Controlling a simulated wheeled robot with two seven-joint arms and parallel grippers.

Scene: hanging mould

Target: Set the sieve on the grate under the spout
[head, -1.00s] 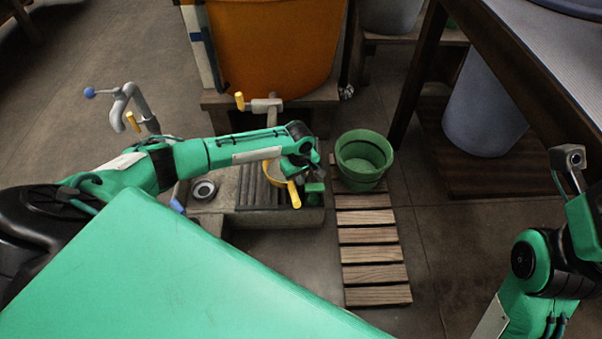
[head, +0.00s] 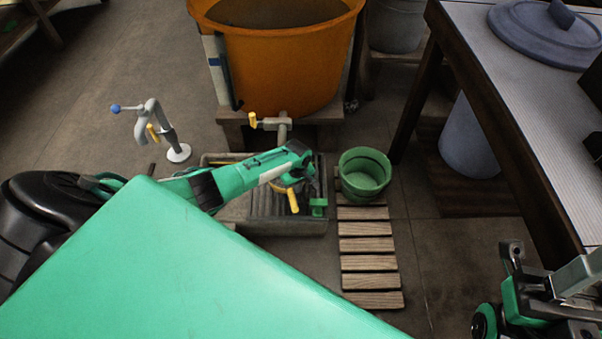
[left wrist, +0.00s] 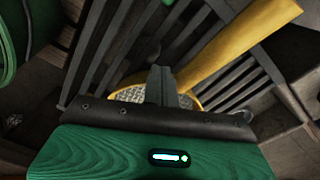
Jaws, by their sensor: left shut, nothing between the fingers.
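The sieve has a yellow handle (head: 293,201) and shows mostly hidden under my left arm in the head view. In the left wrist view its yellow handle (left wrist: 240,43) runs to the upper right and its mesh (left wrist: 131,95) shows beside the fingers. It appears to lie on the dark slatted grate (head: 262,204). My left gripper (left wrist: 161,82) is shut and empty, right over the sieve's rim. The spout (head: 284,128), a grey tap with a yellow lever, juts from below the orange tub, behind the sieve. My right gripper (head: 514,258) is at the lower right, its fingers unclear.
The orange tub (head: 280,65) stands on a wooden stand. A green bucket (head: 364,173) sits on a slatted wooden walkway (head: 370,263) right of the grate. A grey standpipe (head: 160,130) stands at left. A table (head: 480,90) fills the right side.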

